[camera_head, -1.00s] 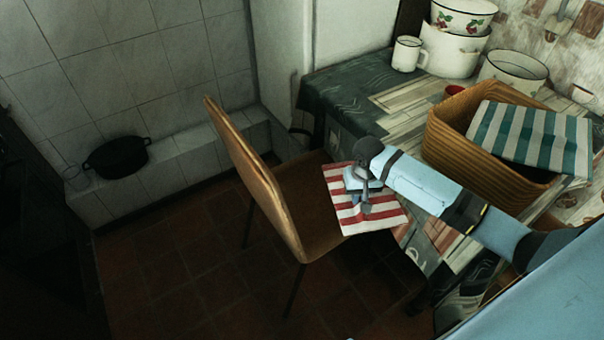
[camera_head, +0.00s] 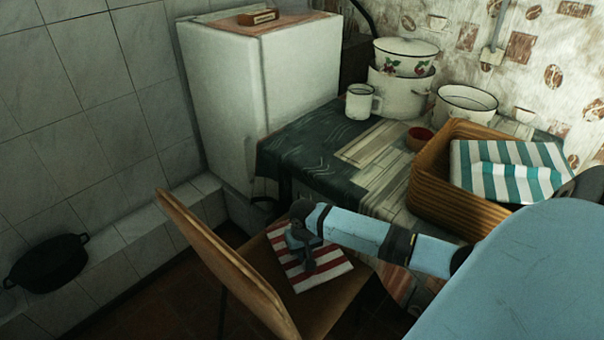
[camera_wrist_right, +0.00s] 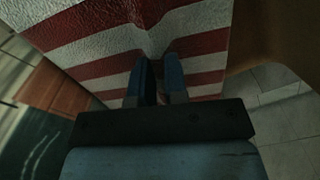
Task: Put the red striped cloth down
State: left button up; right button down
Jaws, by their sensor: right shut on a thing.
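The red striped cloth (camera_head: 327,274) lies spread over the brown seat of the chair (camera_head: 268,308) in the head view. My right gripper (camera_head: 305,257) is above it and shut on it. In the right wrist view the cloth (camera_wrist_right: 90,30) fills the upper part, with a raised fold running down to the two fingers (camera_wrist_right: 157,75). The fingertips hide the pinched part. I cannot tell whether the whole cloth touches the seat. My left gripper is not in view.
The chair stands beside a table with a dark patterned cover (camera_head: 300,150). On it are a wicker basket (camera_head: 430,195) with a teal striped cloth (camera_head: 510,165), enamel pots (camera_head: 400,90) and a white mug (camera_head: 360,102). A white fridge (camera_head: 250,80) stands behind. A black pot (camera_head: 48,264) is at left.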

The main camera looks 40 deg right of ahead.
notch_tip(320, 180, down, 6)
jog(key=shift+f+b, duration=0.1)
jog(key=shift+b, duration=0.6)
jog(key=shift+f, duration=0.45)
notch_tip(320, 180, down, 4)
jog(key=shift+w+f+b, duration=0.1)
jog(key=shift+b, duration=0.75)
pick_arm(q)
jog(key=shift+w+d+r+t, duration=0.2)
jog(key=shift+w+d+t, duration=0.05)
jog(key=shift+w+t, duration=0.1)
pick_arm(e)
jog(key=c, duration=1.1)
grip_release()
jog(key=shift+f, duration=0.1)
jog(key=shift+c, duration=0.2)
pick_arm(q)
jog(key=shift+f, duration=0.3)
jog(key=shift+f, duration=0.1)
